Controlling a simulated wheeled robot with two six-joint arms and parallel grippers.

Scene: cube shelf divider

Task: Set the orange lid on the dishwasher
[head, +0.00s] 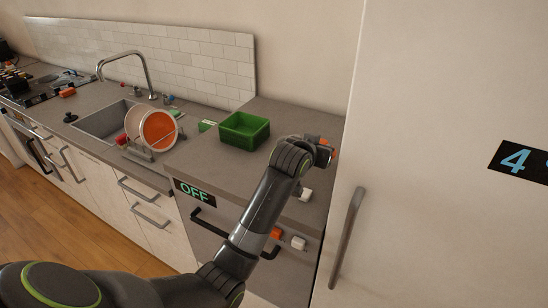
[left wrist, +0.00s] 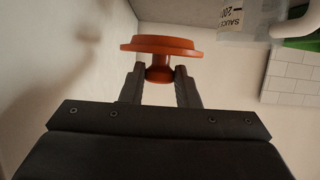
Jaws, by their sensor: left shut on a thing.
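The orange lid (left wrist: 162,46) is held in my left gripper (left wrist: 160,78), whose two fingers close around its narrow knob; the wide disc is beyond the fingertips. In the head view, only small orange parts of the lid show at my left gripper (head: 328,151), above the right end of the counter, close to the tall white unit. The dishwasher (head: 212,238) is below this counter, with an OFF display on its front; my left arm crosses in front of it. Whether the lid touches anything cannot be told. My right gripper is not in view.
A green bin (head: 243,131) stands on the counter left of my gripper. A small white object (head: 306,195) is at the front edge. A clear container marked SAUCE (left wrist: 244,22) shows in the left wrist view. The white fridge (head: 440,200) bounds the right. A dish rack (head: 152,145) holds plates.

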